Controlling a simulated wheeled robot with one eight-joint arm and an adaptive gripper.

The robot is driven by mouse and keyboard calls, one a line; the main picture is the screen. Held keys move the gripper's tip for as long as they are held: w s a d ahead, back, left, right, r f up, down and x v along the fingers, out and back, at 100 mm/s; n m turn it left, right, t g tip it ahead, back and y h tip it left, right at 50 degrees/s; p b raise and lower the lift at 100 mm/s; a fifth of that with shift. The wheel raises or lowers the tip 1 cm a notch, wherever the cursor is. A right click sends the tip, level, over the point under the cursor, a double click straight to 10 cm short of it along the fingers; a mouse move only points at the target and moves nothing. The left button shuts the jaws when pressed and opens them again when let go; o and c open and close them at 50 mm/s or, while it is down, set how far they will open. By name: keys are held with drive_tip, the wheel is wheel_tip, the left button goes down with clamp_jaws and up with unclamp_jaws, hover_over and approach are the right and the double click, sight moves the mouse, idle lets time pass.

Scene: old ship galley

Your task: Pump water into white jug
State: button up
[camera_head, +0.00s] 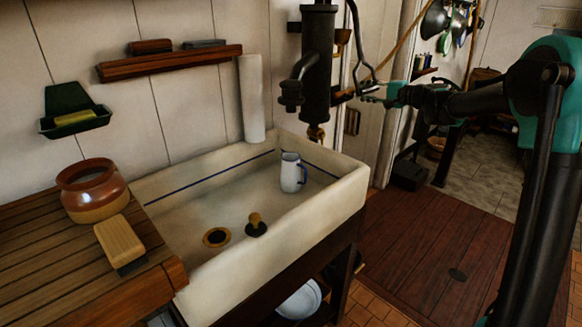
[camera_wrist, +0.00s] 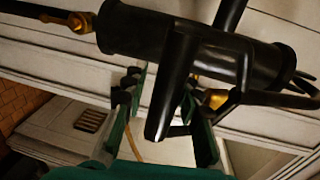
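The white jug (camera_head: 292,173) with a dark rim and handle stands upright in the pale sink (camera_head: 345,192), near its back right corner. The black pump (camera_head: 317,60) stands above the sink; its spout (camera_head: 291,92) hangs left of the jug. A thin curved lever (camera_head: 356,40) comes down on the pump's right. My gripper (camera_head: 372,93) is at the lever's lower end. In the wrist view, a black tapered handle (camera_wrist: 172,90) lies between the two green fingers of my gripper (camera_wrist: 165,95). Whether they press on it is unclear. The jug's inside is not visible.
A brown pot (camera_head: 92,192) and a brush (camera_head: 120,244) are on the wooden counter (camera_head: 60,262) at left. A drain (camera_head: 216,237) and a plug (camera_head: 256,225) show in the sink. A white plate (camera_head: 299,300) is underneath. Wooden floor lies open at right.

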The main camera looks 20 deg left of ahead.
drive_tip(key=o, duration=0.5)
drive_tip(key=shift+f, duration=0.1)
drive_tip(key=v, duration=1)
idle(0.6)
drive_tip(key=s+d+f+n+h, duration=0.1)
drive_tip(key=s+d+f+h, duration=0.4)
drive_tip(key=s+d+f, duration=0.4)
drive_tip(key=s+d+f+n+g+h, duration=0.1)
drive_tip(key=s+d+f+h, duration=0.4)
drive_tip(key=s+d+f, duration=0.5)
drive_tip(key=s+d+f+n+h, duration=0.2)
drive_tip(key=s+d+f+h, duration=0.3)
drive_tip(key=s+d+f, duration=0.5)
drive_tip(key=shift+s+d+f+g, duration=0.1)
drive_tip(key=shift+s+f, duration=0.85)
drive_tip(key=shift+s, duration=0.65)
drive_tip(key=shift+s+f+g, duration=0.1)
drive_tip(key=shift+s+f, duration=0.85)
drive_tip(key=shift+s, duration=0.65)
drive_tip(key=shift+s+d+f+g, duration=0.1)
drive_tip(key=shift+s+f, duration=0.8)
drive_tip(key=shift+s, duration=0.7)
